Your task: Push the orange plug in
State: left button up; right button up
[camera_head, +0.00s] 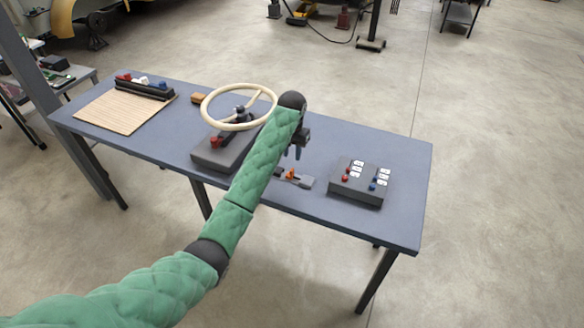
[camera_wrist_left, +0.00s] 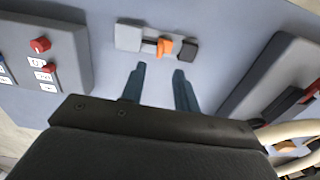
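The orange plug (camera_head: 291,174) is part of a small low fixture near the front edge of the blue-grey table. In the left wrist view the plug (camera_wrist_left: 165,47) sits between a light grey block (camera_wrist_left: 128,38) and a dark grey block (camera_wrist_left: 188,50). A narrow dark piece shows between the plug and the light block. My left gripper (camera_head: 296,153) is above the table by the fixture. In its wrist view its two blue fingers (camera_wrist_left: 160,74) are apart with nothing between them, pointing toward the fixture. My right gripper is in neither view.
A black box with red and blue knobs (camera_head: 361,183) stands right of the fixture. A cream steering wheel (camera_head: 206,108) on a dark base (camera_head: 208,157) stands left. A slatted wooden board (camera_head: 120,112) lies at the far left. The table's right end (camera_head: 408,190) is clear.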

aim_at(292, 170)
pick_arm(q)
jog(key=shift+f+p, duration=0.35)
jog(key=shift+f, duration=0.1)
notch_tip(292, 170, down, 6)
jog(key=p, duration=0.2)
jog(key=shift+r+p, duration=0.25)
jog(key=shift+p, duration=0.1)
jog(key=shift+f, duration=0.65)
grip_shut()
